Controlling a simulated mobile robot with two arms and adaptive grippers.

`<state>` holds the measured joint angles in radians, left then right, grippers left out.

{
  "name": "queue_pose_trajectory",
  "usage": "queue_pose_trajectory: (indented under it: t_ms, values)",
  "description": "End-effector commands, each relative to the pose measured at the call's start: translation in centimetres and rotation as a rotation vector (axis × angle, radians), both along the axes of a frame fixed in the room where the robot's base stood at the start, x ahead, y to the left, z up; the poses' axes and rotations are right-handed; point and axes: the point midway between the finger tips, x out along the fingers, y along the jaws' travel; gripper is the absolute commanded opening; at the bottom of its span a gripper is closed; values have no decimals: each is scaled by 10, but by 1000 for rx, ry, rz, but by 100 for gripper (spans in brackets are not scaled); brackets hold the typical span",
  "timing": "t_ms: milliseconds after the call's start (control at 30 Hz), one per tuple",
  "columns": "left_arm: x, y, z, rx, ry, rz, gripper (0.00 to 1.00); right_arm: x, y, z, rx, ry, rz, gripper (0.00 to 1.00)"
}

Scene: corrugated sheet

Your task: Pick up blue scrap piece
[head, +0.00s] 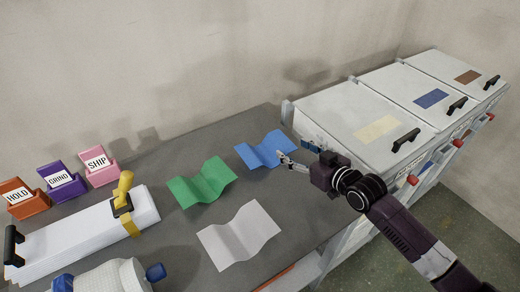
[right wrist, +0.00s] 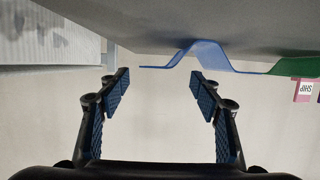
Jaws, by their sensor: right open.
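The blue scrap piece (head: 264,149) is a wavy corrugated sheet lying on the grey table near its right end. My right gripper (head: 293,150) is open and empty at the sheet's right edge in the head view. In the right wrist view the blue sheet (right wrist: 208,54) shows edge-on at the top, with a raised ridge. The open fingers (right wrist: 160,90) stand apart, with no sheet between them. Whether a fingertip touches the sheet cannot be told. My left gripper is not in view.
A green sheet (head: 202,182) and a light grey sheet (head: 239,236) lie close by. Three labelled bins (head: 100,170) stand at the back left, behind a long white box (head: 80,240). White lidded bins (head: 365,120) with colour patches stand beyond the table's right end.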

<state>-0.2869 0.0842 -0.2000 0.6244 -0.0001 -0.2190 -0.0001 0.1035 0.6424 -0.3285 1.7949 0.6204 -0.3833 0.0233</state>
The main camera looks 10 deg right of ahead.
Motion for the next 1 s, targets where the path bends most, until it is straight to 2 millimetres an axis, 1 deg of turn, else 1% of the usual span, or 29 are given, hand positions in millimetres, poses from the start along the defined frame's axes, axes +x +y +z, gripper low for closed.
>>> queue_pose_trajectory:
  t_ms: [67, 233, 300, 367, 500, 600, 733, 867, 1000]
  values:
    - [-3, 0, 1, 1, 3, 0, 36, 9, 4, -1, 1, -1, 0, 59]
    - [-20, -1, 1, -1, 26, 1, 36, 23, 9, -6, 0, 0, 1, 59]
    - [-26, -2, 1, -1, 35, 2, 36, 32, 11, -8, 2, 0, -1, 59]
    - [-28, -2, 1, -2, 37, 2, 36, 40, 13, -11, 0, 0, 0, 59]
    - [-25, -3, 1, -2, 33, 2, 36, 55, 19, -17, 1, 0, 1, 59]
    - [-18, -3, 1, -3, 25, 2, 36, 61, 21, -19, 0, 1, 0, 59]
    - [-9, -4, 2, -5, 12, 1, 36, 62, 22, -20, -1, 1, 1, 59]
    - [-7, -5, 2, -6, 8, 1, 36, 62, 22, -20, 0, 1, 1, 59]
    - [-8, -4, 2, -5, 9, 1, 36, 62, 21, -20, 0, 2, 1, 43]
